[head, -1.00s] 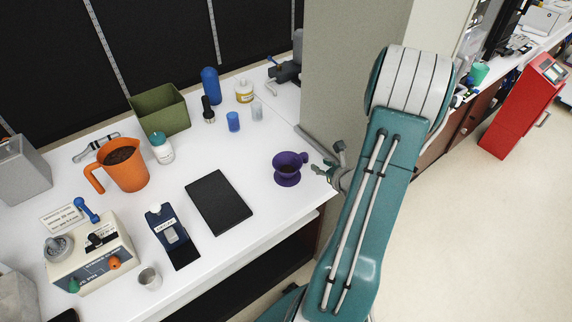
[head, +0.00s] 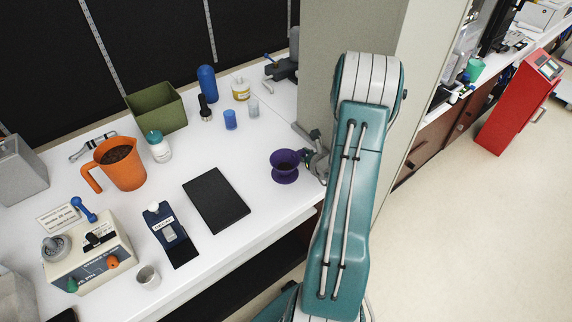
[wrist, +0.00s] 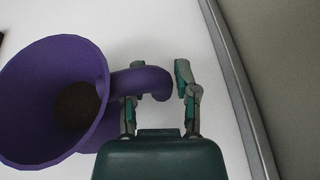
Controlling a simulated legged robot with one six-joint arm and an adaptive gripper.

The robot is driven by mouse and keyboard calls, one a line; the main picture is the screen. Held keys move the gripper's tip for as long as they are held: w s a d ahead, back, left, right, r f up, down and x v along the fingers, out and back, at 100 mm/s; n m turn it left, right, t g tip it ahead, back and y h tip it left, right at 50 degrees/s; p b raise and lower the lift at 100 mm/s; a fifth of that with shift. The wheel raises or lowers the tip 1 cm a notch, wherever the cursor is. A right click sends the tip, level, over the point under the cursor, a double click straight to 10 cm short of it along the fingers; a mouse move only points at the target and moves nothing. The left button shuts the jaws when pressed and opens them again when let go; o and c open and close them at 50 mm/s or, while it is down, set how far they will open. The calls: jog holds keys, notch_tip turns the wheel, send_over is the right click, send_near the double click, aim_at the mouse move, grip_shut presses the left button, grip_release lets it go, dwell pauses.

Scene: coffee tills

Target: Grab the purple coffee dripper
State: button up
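The purple coffee dripper (head: 285,168) stands upright on the white counter, near its front right edge, with something brown inside its cone. It also shows large at the left of the wrist view (wrist: 48,98), with its curved handle (wrist: 142,80) pointing right. My gripper (wrist: 158,84) is open, its two fingers on either side of the handle's end. The left finger is close against the handle or partly under it; I cannot tell whether they touch. The right finger is apart from it. In the head view my gripper (head: 312,158) is just right of the dripper, partly hidden by my arm.
A black pad (head: 216,200) lies left of the dripper. An orange jug (head: 120,166), a green bin (head: 158,110) and several bottles stand farther back and left. A grey wall panel (head: 345,40) rises behind my gripper. The counter around the dripper is clear.

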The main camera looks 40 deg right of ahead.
grip_shut()
jog(key=shift+d+r, duration=0.1)
